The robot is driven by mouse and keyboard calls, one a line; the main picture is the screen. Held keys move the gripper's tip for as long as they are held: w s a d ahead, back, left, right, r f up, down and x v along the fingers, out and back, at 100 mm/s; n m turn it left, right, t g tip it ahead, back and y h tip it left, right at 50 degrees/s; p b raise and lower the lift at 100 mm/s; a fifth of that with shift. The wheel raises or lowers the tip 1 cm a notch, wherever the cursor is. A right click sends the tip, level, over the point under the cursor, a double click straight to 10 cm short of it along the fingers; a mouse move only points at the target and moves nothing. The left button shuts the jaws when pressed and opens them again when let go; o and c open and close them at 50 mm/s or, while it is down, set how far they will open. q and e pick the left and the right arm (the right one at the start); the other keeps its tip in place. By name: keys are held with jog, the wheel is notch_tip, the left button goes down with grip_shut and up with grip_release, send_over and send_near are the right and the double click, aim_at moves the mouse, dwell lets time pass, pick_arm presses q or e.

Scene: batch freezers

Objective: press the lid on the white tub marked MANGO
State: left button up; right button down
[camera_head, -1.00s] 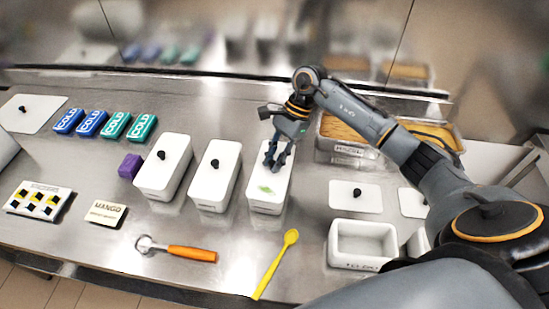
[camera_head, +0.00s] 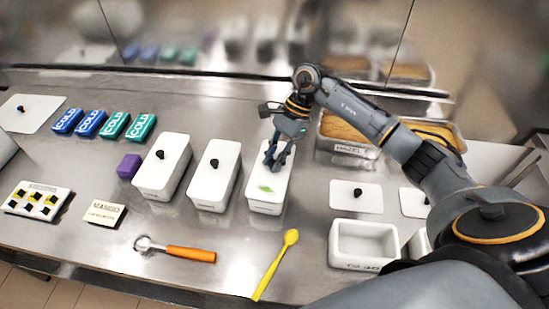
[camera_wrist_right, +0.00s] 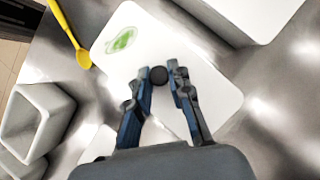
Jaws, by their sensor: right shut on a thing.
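Three white lidded tubs stand in a row at mid-counter. The right one (camera_head: 263,203) has a white lid (camera_head: 256,186) with a green mark and is under my right gripper (camera_head: 273,163). In the right wrist view, my gripper (camera_wrist_right: 166,82) has its fingers closed around the lid's black knob (camera_wrist_right: 178,75), and the green mark (camera_wrist_right: 122,40) is near the lid's edge. The lid appears to lie on the tub; I cannot tell if it is fully seated. The tubs' own labels are not readable. My left gripper is not in view.
The middle tub (camera_head: 213,175) and left tub (camera_head: 163,166) stand close by. A yellow spoon (camera_head: 276,265) and an orange-handled scoop (camera_head: 190,254) lie in front. An open white tub (camera_head: 362,262) and a loose lid (camera_head: 355,194) are at right. Several COLD packs (camera_head: 92,123) lie behind left.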

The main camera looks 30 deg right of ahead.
jog(key=b, duration=0.3)
jog(key=shift+f, duration=0.2)
dwell(2.5)
dwell(0.3)
jog(key=c, duration=0.7)
grip_release()
jog(key=shift+o, duration=0.2)
jog(key=shift+r+p, duration=1.3)
jog(key=shift+r, duration=2.25)
jog(key=shift+c, duration=0.2)
grip_shut()
